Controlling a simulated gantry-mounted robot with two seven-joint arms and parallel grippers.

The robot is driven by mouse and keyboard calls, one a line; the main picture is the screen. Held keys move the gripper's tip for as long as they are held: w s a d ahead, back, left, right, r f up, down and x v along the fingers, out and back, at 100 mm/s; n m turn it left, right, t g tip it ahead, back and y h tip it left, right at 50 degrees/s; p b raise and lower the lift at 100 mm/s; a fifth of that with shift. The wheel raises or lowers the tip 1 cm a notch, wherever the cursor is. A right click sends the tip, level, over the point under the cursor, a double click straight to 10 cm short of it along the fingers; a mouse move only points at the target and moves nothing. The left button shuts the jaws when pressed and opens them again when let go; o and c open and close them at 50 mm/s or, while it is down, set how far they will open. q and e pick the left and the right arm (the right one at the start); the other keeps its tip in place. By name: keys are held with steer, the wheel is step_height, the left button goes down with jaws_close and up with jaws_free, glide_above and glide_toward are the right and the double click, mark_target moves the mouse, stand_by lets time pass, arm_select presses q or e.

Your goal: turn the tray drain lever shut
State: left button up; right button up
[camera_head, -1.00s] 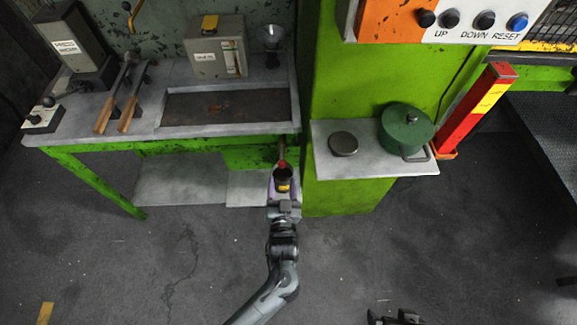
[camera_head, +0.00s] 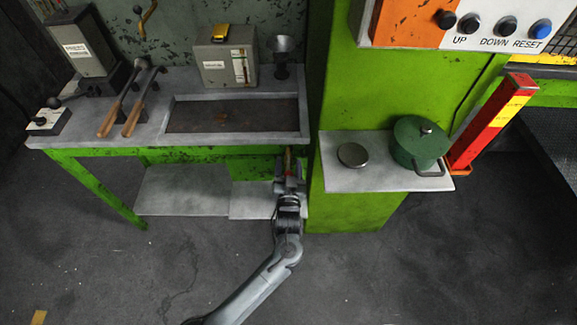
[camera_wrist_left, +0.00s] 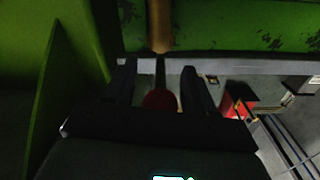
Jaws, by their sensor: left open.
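The tray (camera_head: 232,116) is a shallow dark basin set in the grey bench top. Below its front right corner a brass drain pipe (camera_head: 287,158) shows; the wrist view shows it pointing toward me (camera_wrist_left: 160,25). A thin dark lever rod (camera_wrist_left: 160,72) with a red knob (camera_wrist_left: 160,99) runs from it. My left gripper (camera_head: 289,170) is under the bench's front edge, by the green column. In the wrist view its open fingers (camera_wrist_left: 157,88) stand either side of the rod and red knob, with gaps visible. The knob's lower part is hidden by the gripper body. My right gripper is out of view.
The green column (camera_head: 350,209) stands close right of my left gripper, with a side shelf (camera_head: 342,180) holding a green pot (camera_head: 418,143). A lower shelf (camera_head: 183,190) lies beneath the bench. In the wrist view a red object (camera_wrist_left: 240,100) sits right of the fingers.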

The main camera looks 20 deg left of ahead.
arm_select(q)
steer(key=shift+w+a, duration=0.15)
steer(key=shift+w, duration=0.15)
steer(key=shift+c, duration=0.3)
jaws_close()
